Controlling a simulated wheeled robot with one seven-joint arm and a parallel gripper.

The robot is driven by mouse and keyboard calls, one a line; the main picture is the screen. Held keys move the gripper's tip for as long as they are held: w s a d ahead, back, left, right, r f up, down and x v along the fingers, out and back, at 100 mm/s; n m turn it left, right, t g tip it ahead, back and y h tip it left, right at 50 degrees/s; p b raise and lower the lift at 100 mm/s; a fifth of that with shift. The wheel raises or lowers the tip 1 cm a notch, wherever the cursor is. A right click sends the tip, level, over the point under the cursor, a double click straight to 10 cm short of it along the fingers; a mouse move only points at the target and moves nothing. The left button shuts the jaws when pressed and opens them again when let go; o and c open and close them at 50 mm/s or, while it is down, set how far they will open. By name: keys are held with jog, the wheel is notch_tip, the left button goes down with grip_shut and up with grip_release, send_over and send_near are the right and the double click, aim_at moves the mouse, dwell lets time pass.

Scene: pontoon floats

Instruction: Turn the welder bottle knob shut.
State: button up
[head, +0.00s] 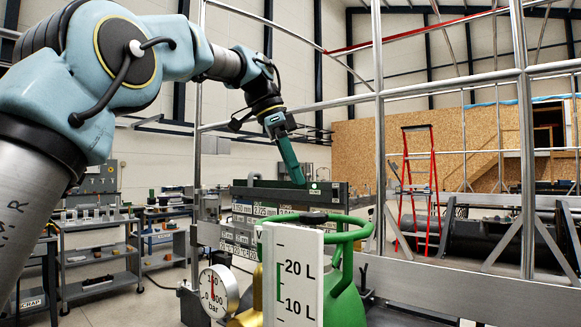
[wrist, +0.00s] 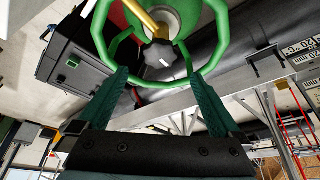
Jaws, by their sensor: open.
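The welder bottle (head: 345,300) is green with a round green guard ring around its top. Its dark knob (head: 313,217) sits at the top in the head view, partly behind the white level plate. In the wrist view the dark grey lobed knob (wrist: 160,60) is inside the green guard ring (wrist: 97,30), beside a brass-coloured valve part (wrist: 140,18). My gripper (head: 299,182) points down above the bottle, apart from the knob. In the wrist view my gripper (wrist: 155,76) has its two green fingers spread, with the knob beyond and between their tips and nothing held.
A white level plate (head: 292,275) marked 20 L and 10 L stands in front of the bottle. A round pressure gauge (head: 218,292) is to its left. Metal railings (head: 380,150) stand behind and right. Shelves (head: 95,255) stand at the left.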

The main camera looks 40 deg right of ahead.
jog(key=shift+v, duration=1.2)
jog(key=shift+w, duration=0.1)
jog(key=w+a+f+n, duration=0.2)
jog(key=w+f, duration=0.1)
jog(key=w+a+f+n, duration=0.1)
jog(key=w+f, duration=0.1)
jog(key=shift+w+a+f+n+t, duration=0.2)
jog(key=shift+w+a+n+t, duration=0.1)
jog(key=shift+t, duration=0.1)
jog(key=w+a+f+n+t+y, duration=0.1)
jog(key=w+a+f+n, duration=0.35)
jog(key=a+f, duration=0.5)
jog(key=w+a+f+n+t+y, duration=0.1)
jog(key=w+a+f+n+t, duration=0.1)
jog(key=w+a+f+n, duration=0.5)
jog(key=s+a+f+n+b, duration=0.2)
jog(key=s+a+f+n, duration=0.2)
jog(key=s+a+f, duration=0.4)
jog(key=s+a+f+n+y+b, duration=0.1)
jog(key=s+a+f+n, duration=0.3)
jog(key=s+a+f, duration=0.4)
jog(key=a+f+b, duration=0.1)
jog(key=a+f, duration=0.3)
jog(key=a, duration=0.5)
jog(key=shift+f+y, duration=0.3)
jog(key=shift+f, duration=0.1)
